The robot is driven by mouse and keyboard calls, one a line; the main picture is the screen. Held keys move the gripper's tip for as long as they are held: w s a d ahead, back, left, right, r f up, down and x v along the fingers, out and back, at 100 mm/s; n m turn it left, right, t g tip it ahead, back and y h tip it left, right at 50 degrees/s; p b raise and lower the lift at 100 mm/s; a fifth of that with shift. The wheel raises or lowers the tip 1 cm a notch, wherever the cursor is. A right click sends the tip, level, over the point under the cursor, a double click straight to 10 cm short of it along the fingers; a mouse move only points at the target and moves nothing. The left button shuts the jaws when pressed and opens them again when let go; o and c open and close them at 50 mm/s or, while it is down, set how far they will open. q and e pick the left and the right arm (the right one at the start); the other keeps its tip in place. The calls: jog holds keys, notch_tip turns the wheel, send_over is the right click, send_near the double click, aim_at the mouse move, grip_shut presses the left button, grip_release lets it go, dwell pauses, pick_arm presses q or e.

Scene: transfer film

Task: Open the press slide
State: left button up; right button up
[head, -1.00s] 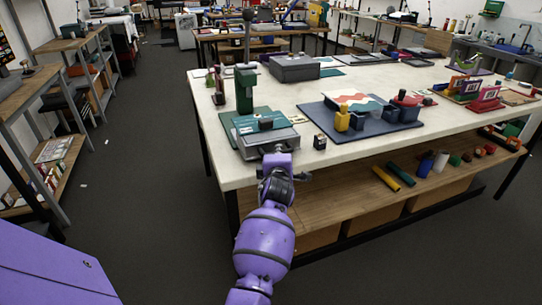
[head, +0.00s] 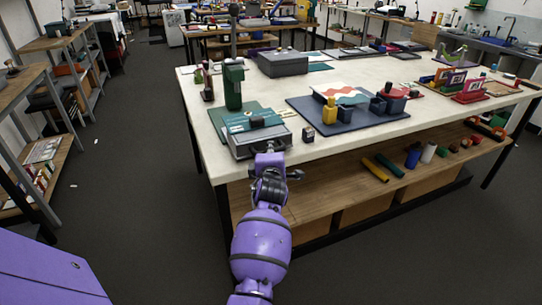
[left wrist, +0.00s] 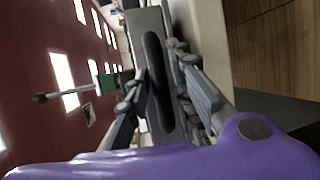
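The press has a green column (head: 233,87) on a green base at the table's left end. Its slide (head: 262,145), a grey tray with a teal top and a dark block on it, lies in front of the column toward the table's front edge. My left gripper (head: 268,160) is at the slide's front face. The finger contacts are partly hidden. My right gripper is not in view.
A small dark box (head: 307,132) stands just right of the slide. Beyond it a blue board (head: 340,123) holds a yellow bottle (head: 329,110) and blue bins. A lower wooden shelf (head: 350,195) runs under the table. The floor around the table's left end is clear.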

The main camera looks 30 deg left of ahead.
pick_arm(q)
jog(key=v, duration=1.2)
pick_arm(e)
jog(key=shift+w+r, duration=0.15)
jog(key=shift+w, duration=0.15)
pick_arm(q)
jog(key=shift+a, duration=0.15)
